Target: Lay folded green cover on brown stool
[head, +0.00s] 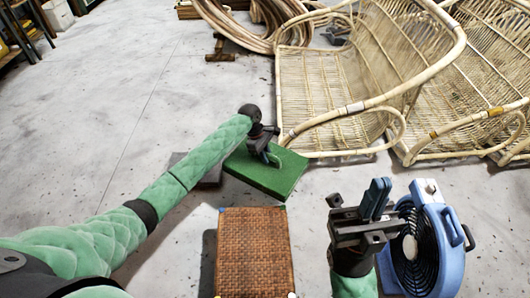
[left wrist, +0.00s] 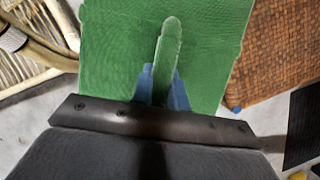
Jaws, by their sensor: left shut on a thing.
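The green cover (head: 274,178) is a flat, folded, slab-like piece with a raised strip on top. My left gripper (head: 270,157) is shut on it. In the left wrist view, the blue fingertips (left wrist: 162,85) close on the raised strip of the cover (left wrist: 115,45). The brown stool (head: 253,250) has a woven top and stands just below and left of the cover in the head view. Its woven top also shows in the left wrist view (left wrist: 285,50), right of the cover. My right gripper (head: 377,200) is right of the stool, apart from it; its finger gap is unclear.
A blue fan (head: 449,240) stands right beside my right gripper. Rattan chairs (head: 340,85) and bent rattan coils (head: 240,30) fill the back right. A dark flat piece (head: 208,178) lies under my left arm.

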